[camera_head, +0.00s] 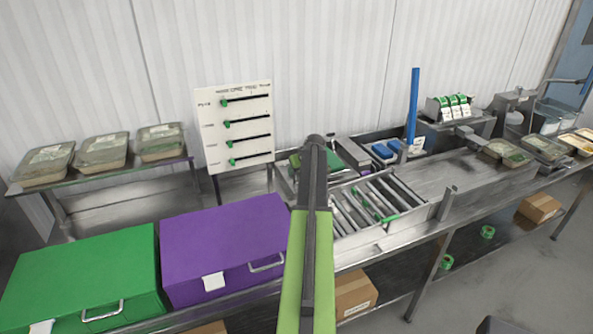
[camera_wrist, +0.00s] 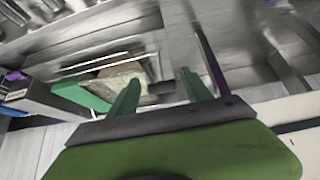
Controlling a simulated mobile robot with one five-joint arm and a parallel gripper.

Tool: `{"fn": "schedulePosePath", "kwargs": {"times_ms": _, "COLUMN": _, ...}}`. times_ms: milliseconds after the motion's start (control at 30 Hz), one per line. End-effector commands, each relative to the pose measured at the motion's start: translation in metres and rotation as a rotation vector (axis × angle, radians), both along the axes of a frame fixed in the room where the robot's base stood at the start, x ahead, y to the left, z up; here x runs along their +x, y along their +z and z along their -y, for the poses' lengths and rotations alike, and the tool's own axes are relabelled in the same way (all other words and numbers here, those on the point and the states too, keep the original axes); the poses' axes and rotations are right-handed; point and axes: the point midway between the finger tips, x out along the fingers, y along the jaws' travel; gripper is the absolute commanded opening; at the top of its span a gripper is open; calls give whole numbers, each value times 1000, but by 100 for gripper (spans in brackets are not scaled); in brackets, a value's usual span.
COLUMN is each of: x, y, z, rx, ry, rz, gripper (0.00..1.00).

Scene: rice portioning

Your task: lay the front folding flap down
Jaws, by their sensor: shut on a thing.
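My gripper (camera_wrist: 158,82) shows in the wrist view as two green fingers, a little apart, with grey metal between their tips. They are shut on this thin grey piece, which appears to be the front folding flap (camera_wrist: 161,88); its outline is hard to make out. Beyond the fingers lies a food tray with a pale lid (camera_wrist: 122,80) beside a green part (camera_wrist: 80,96). In the head view my green arm hides the gripper and most of the flap, at the left end of the roller conveyor (camera_head: 350,219).
A purple box (camera_head: 225,240) and a green box (camera_head: 85,275) stand left of my arm. A white slider board (camera_head: 235,125) stands behind. A blue post (camera_head: 412,105) rises past the rollers. Several filled trays (camera_head: 103,148) sit on the left shelf.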

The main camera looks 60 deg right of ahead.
Motion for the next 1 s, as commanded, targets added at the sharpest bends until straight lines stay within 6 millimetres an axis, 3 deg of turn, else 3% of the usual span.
{"fn": "schedulePosePath", "kwargs": {"times_ms": 200, "x": -5, "y": -6, "z": -5, "rx": 2, "ry": 1, "rz": 0, "gripper": 44}}
{"fn": "schedulePosePath", "kwargs": {"times_ms": 267, "x": -8, "y": -8, "z": -8, "rx": 2, "ry": 0, "rz": 1, "gripper": 31}}
{"fn": "schedulePosePath", "kwargs": {"times_ms": 333, "x": -12, "y": -12, "z": -11, "rx": 2, "ry": 0, "rz": 1, "gripper": 9}}
{"fn": "schedulePosePath", "kwargs": {"times_ms": 1000, "x": -26, "y": -20, "z": -19, "rx": 0, "ry": -1, "rz": 0, "gripper": 9}}
